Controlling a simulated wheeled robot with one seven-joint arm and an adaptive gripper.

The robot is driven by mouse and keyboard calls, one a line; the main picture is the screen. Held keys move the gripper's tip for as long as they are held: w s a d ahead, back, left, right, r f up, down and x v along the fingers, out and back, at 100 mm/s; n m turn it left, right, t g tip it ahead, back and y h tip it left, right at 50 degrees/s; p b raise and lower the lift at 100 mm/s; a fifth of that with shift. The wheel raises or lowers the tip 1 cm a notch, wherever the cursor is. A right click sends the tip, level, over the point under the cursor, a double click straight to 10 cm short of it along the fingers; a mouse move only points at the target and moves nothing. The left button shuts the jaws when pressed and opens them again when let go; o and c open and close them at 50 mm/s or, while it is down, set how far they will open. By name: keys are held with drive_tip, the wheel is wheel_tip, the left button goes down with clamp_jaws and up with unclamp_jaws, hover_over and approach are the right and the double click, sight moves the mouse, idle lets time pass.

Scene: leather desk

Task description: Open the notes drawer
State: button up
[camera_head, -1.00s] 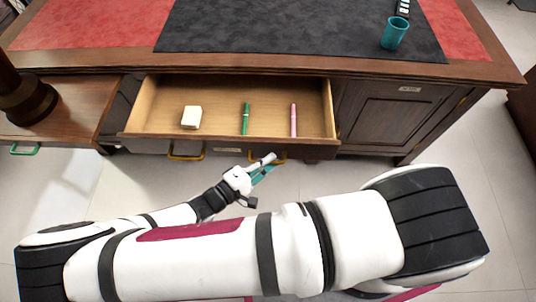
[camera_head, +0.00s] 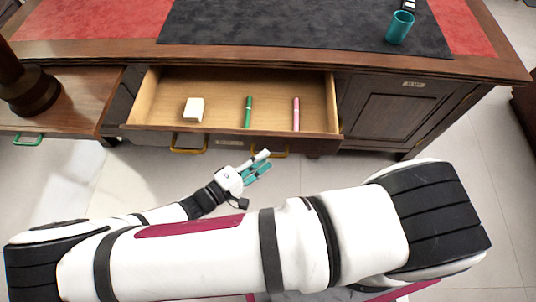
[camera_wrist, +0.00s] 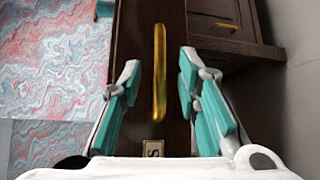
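The drawer (camera_head: 215,85) under the desk top stands pulled out, its inside open to view. A white block (camera_head: 193,110), a green pen (camera_head: 248,112) and a pink pen (camera_head: 296,114) lie in it. Its front carries two yellow handles, the left one (camera_head: 188,150) and the right one (camera_head: 282,154), with a label plate (camera_head: 229,142) between them. My gripper (camera_head: 266,160) is in front of the right handle. In the wrist view the fingers (camera_wrist: 160,64) are apart, with a yellow handle (camera_wrist: 160,75) in the gap, touching neither. A label plate (camera_wrist: 153,148) shows only an "S".
A closed cabinet door (camera_head: 390,108) is right of the drawer. A teal cup (camera_head: 400,28) stands on the black desk mat (camera_head: 300,28). A lower wooden surface with a dark round post (camera_head: 30,95) is at left. The floor before the drawer is clear.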

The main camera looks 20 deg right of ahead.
drive_tip(key=v, duration=0.8)
drive_tip(key=shift+a, duration=0.25)
drive_tip(key=shift+s, duration=0.1)
drive_tip(key=w+d+r+m+g+y+p, duration=0.1)
drive_tip(key=d+r+m+g+y, duration=0.15)
drive_tip(key=r, duration=0.65)
drive_tip(key=w+d+r+m+g+y+p, duration=0.15)
drive_tip(key=r+g+y, duration=0.25)
drive_tip(key=r, duration=0.6)
drive_tip(key=w+d+r+m+g+y, duration=0.1)
drive_tip(key=d+r+g+y, duration=0.2)
drive_tip(key=r, duration=0.6)
drive_tip(key=s+d+r+m+t+y+p, duration=0.1)
drive_tip(key=s+d+r+t+y, duration=0.1)
drive_tip(key=s+d+r, duration=0.3)
drive_tip(key=s+d+r+m+t+y+p, duration=0.1)
drive_tip(key=s+d+r+t+y, duration=0.2)
drive_tip(key=r, duration=0.9)
drive_tip(key=s+d+t, duration=0.1)
drive_tip(key=s+d, duration=0.2)
drive_tip(key=d, duration=0.2)
